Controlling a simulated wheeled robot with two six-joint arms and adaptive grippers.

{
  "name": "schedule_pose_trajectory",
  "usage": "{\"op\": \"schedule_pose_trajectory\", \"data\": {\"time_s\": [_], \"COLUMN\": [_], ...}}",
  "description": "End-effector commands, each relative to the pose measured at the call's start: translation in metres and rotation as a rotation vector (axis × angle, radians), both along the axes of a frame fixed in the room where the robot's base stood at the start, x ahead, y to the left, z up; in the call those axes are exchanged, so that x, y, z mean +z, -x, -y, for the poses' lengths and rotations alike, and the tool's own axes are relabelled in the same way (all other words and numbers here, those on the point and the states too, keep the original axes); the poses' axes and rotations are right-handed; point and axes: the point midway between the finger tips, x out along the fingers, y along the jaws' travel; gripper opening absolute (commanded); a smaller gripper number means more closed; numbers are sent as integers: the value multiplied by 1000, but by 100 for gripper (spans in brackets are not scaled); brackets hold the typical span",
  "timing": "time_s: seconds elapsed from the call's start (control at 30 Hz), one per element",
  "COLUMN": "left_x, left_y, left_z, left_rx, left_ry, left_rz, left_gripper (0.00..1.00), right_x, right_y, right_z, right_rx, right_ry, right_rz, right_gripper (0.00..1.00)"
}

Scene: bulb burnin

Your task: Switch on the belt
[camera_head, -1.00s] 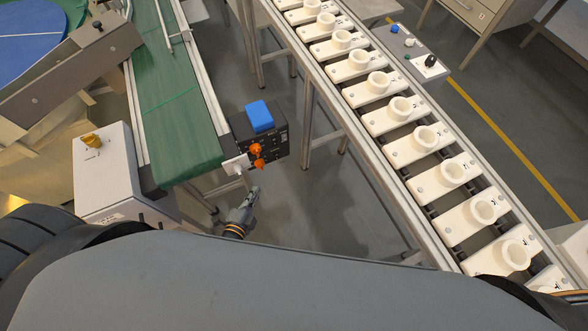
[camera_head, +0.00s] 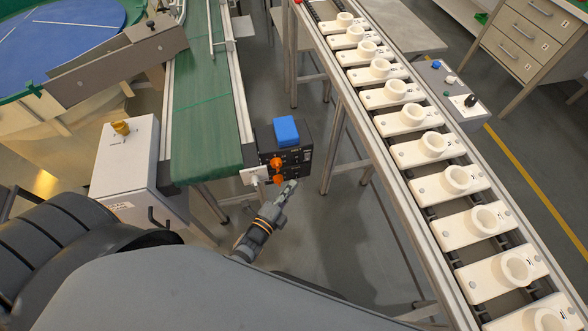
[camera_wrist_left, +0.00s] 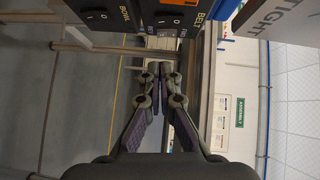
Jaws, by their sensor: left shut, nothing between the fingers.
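The green belt (camera_head: 208,135) runs along the left, with a dark control box (camera_head: 298,158) at its near end. The box has a blue block on top and two orange knobs (camera_head: 277,163) on its face. In the left wrist view, the box's panel (camera_wrist_left: 120,20) fills the top, with BOWL and BELT labels. My left gripper (camera_head: 291,184) is shut and empty, just in front of and below the panel. Its closed fingertips (camera_wrist_left: 161,70) show below the switch, apparently apart from it. My right gripper is out of view.
A long rack of white holders (camera_head: 420,150) with ring cups runs along the right. A white cabinet (camera_head: 125,160) with a yellow knob stands left of the belt. A blue round bowl table (camera_head: 60,35) is behind it. Open floor lies between belt and rack.

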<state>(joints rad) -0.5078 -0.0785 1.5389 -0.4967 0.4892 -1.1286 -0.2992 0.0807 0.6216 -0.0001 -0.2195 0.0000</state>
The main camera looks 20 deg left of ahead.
Motion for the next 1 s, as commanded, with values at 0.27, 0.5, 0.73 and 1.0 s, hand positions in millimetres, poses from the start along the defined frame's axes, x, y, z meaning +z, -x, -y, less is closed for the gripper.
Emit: {"op": "schedule_pose_trajectory", "data": {"time_s": [0.27,0.5,0.73,1.0], "left_x": [-6,-9,-9,-12], "left_y": [-53,-71,-73,-78], "left_z": [0,-13,-15,-18], "left_rx": [-1,0,0,0], "left_ry": [-3,0,1,-1], "left_rz": [1,-2,-2,0], "left_gripper": [0,0,0,0], "right_x": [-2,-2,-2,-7], "right_y": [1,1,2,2], "right_z": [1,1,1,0], "right_rx": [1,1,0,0], "right_ry": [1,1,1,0], "right_rz": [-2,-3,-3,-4], "right_gripper": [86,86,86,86]}}
